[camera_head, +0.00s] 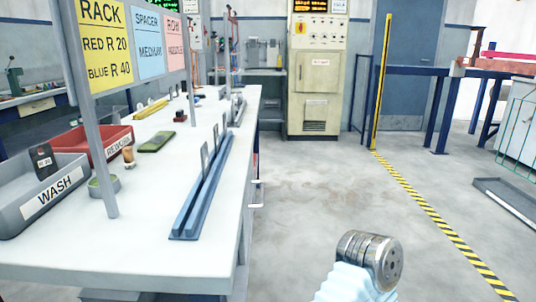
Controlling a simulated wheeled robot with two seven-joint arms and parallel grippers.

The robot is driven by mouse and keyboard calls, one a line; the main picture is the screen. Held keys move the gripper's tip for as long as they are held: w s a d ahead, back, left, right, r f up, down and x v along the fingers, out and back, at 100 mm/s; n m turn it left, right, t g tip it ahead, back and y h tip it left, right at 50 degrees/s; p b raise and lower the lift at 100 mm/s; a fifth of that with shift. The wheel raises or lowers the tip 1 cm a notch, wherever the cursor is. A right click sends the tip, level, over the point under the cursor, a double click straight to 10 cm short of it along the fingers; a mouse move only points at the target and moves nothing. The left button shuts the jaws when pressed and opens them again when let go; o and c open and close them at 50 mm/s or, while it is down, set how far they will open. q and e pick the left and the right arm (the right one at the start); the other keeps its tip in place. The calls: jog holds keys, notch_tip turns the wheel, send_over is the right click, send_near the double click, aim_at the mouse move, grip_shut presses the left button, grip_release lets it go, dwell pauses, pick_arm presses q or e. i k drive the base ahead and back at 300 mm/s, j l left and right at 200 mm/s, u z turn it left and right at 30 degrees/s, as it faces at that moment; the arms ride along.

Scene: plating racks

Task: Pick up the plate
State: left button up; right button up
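I cannot tell for certain which thing is the plate. A small dark upright piece with a white label (42,158) is in the grey bin marked WASH (58,199) at the left. A long blue slotted rail (187,226) lies along the table's right side. Thin grey upright pieces (204,156) stand at the rail. A metal joint of my arm with a light blue sleeve shows at the bottom right, but no fingers show. Neither gripper is in view.
The white table (150,245) also holds a red bin (75,142), a green block (156,142) and a small green round container (104,186). A sign post (96,150) rises at its front. The floor to the right (330,190) is clear.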

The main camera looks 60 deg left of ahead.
aim_at(203, 149)
jog(key=i+u, duration=0.3)
jog(key=u, duration=0.2)
jog(key=i+l+u, duration=0.25)
jog(key=u, duration=0.2)
jog(key=i+l+u, duration=0.3)
jog(key=u, duration=0.2)
jog(key=i+l+u, duration=0.2)
jog(key=l+u, duration=0.3)
jog(key=j, duration=0.15)
